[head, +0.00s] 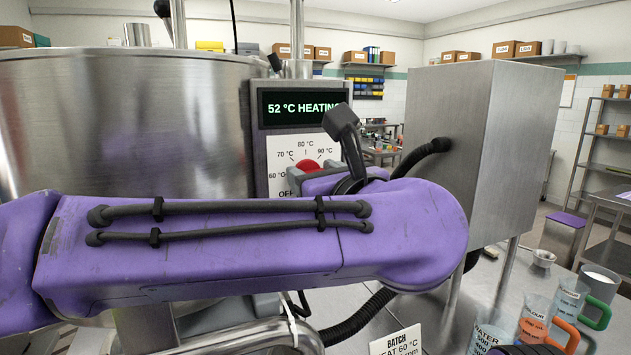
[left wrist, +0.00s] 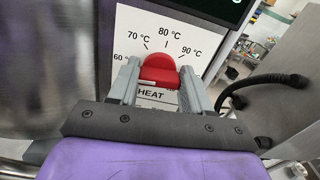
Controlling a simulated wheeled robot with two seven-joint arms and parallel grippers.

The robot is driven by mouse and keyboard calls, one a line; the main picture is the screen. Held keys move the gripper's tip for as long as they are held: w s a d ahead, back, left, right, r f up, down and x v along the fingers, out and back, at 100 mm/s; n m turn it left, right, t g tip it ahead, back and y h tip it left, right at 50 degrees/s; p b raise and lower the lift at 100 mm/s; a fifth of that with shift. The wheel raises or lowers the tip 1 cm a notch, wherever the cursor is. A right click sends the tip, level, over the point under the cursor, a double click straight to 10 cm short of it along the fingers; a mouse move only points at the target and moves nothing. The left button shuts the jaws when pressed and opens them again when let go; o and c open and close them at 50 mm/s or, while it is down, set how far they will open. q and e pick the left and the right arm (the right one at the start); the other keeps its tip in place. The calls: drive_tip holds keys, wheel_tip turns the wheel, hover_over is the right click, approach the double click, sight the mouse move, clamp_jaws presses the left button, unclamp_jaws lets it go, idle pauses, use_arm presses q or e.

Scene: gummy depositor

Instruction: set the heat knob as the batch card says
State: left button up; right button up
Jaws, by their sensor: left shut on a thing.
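The red heat knob (head: 307,166) sits on the white dial plate, partly hidden behind my left arm in the head view. In the left wrist view the knob (left wrist: 159,66) is between the two grey fingers of my left gripper (left wrist: 160,74), which is shut on it. A pale mark shows on the knob's lower left side; I cannot tell exactly which dial mark it points to. The dial (left wrist: 165,38) shows 60, 70, 80 and 90 °C. The display (head: 303,107) reads 52 °C HEATING.
A large steel kettle (head: 120,120) stands left of the dial and a steel cabinet (head: 480,150) right of it, with a black hose (head: 425,156) between. Several marked jugs, one orange-handled (head: 538,318), stand at lower right. A small dark and purple part shows at the bottom edge there.

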use_arm(q)
drive_tip(key=shift+m, duration=0.6)
drive_tip(key=shift+r, duration=0.1)
drive_tip(key=o, duration=1.1)
drive_tip(key=shift+c, duration=0.2)
drive_tip(key=b+v, duration=0.3)
drive_tip(key=v, duration=0.7)
drive_tip(key=shift+s+b, duration=0.3)
drive_tip(key=shift+b, duration=0.1)
drive_tip(key=shift+d, duration=0.1)
